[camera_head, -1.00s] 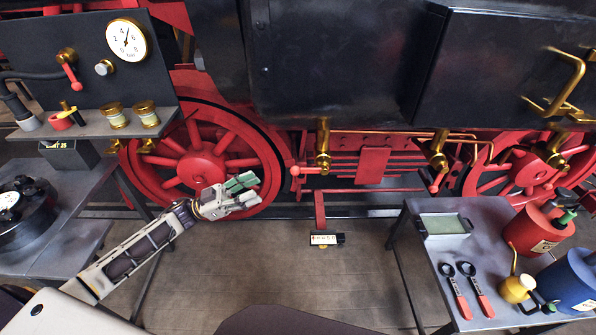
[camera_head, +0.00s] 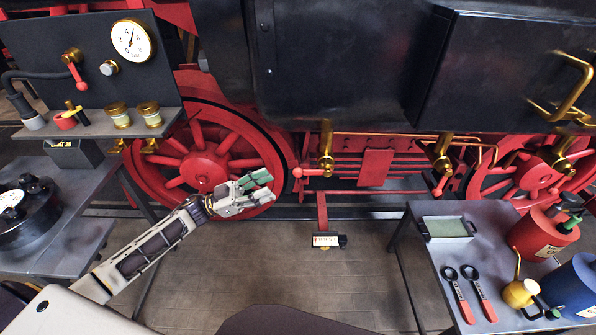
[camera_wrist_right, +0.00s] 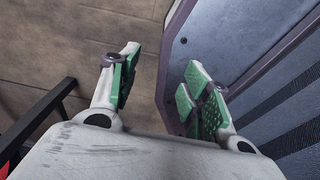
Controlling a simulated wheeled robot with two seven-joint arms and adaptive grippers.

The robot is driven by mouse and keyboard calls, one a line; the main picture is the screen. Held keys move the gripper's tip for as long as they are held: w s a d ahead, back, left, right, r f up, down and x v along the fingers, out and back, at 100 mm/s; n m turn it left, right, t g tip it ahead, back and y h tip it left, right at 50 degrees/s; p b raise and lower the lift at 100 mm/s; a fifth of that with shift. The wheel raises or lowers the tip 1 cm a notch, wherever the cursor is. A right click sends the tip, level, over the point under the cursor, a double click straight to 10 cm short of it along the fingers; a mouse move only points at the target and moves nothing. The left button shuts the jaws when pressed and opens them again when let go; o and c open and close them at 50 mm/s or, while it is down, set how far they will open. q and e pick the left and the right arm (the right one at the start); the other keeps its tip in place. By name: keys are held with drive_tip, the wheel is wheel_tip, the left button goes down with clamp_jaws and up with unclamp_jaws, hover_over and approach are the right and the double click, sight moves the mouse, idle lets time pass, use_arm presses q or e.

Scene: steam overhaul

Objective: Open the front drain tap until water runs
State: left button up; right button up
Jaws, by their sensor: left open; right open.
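A brass tap (camera_head: 326,150) with a red lever (camera_head: 300,172) hangs under the black cylinder casing in the head view. Its lever points left, roughly level. Two more brass taps, in the middle (camera_head: 442,152) and at the far right (camera_head: 560,155), also have red levers. I cannot tell for sure which is the front drain tap. No running water shows. My left gripper (camera_head: 262,187) is open and empty, in front of the red wheel, left of the nearest lever and apart from it. My right gripper (camera_wrist_right: 163,82) is open and empty in the right wrist view.
A small label plate (camera_head: 327,241) stands low below the tap. The right table (camera_head: 412,222) carries a tray, two red-handled tools and cans.

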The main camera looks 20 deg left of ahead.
sight(298, 172)
use_arm(q)
drive_tip(key=p+x, duration=0.1)
drive_tip(key=x, duration=0.8)
drive_tip(key=shift+w+d+r+p, duration=0.1)
drive_tip(key=shift+d+r+p, duration=0.15)
drive_tip(key=shift+p, duration=0.15)
drive_tip(key=shift+w+d+r, duration=0.1)
drive_tip(key=shift+w+d, duration=0.05)
drive_tip(key=shift+d, duration=0.2)
use_arm(e)
drive_tip(key=shift+s+a+r, duration=0.1)
drive_tip(key=shift+a+r, duration=0.15)
drive_tip(key=shift+r, duration=0.3)
drive_tip(key=shift+s+a+r, duration=0.1)
drive_tip(key=shift+a+r, duration=0.15)
drive_tip(key=shift+r, duration=0.25)
use_arm(q)
drive_tip(key=c, duration=1)
clamp_jaws()
use_arm(e)
drive_tip(key=shift+a, duration=0.5)
